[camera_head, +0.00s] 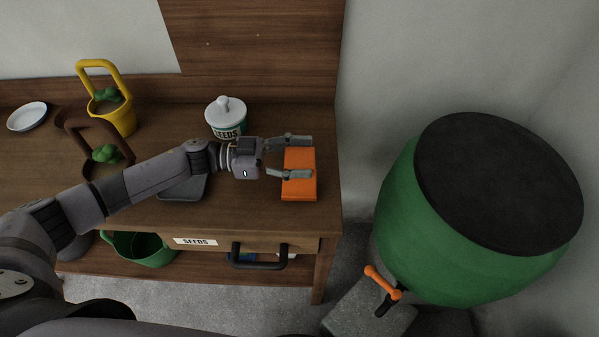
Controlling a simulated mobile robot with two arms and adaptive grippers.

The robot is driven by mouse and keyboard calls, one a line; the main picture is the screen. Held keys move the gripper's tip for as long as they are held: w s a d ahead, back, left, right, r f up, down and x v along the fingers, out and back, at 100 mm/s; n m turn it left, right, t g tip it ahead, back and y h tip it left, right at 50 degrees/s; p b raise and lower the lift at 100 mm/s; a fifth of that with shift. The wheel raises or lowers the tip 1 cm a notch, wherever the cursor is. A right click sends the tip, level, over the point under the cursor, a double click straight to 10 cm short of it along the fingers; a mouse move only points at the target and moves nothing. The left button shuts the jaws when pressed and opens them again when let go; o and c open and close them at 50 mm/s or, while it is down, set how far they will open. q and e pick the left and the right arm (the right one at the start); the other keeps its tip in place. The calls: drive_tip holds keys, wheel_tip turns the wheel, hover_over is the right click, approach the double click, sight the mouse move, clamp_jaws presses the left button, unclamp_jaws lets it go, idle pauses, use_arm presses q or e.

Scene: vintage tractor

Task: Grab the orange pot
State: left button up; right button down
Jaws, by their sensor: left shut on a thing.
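The orange pot (299,188) is at the right end of the wooden bench top. From above it looks like a squared, block-like orange shape. My left gripper (301,157) reaches in from the left. One finger is at the far edge of the orange shape and the other lies across its middle. The gripper is shut on it. Whether the pot rests on the bench or is slightly raised is hard to tell. My right gripper is not in view.
A white-lidded seeds jar (226,118) stands behind my left wrist. A yellow pot (120,118), a brown pot (122,165) and a white plate (27,117) are at the left. A seeds drawer (219,242) is below. A large green barrel (430,255) stands right of the bench.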

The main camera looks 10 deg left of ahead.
use_arm(q)
drive_tip(key=shift+c, duration=1.2)
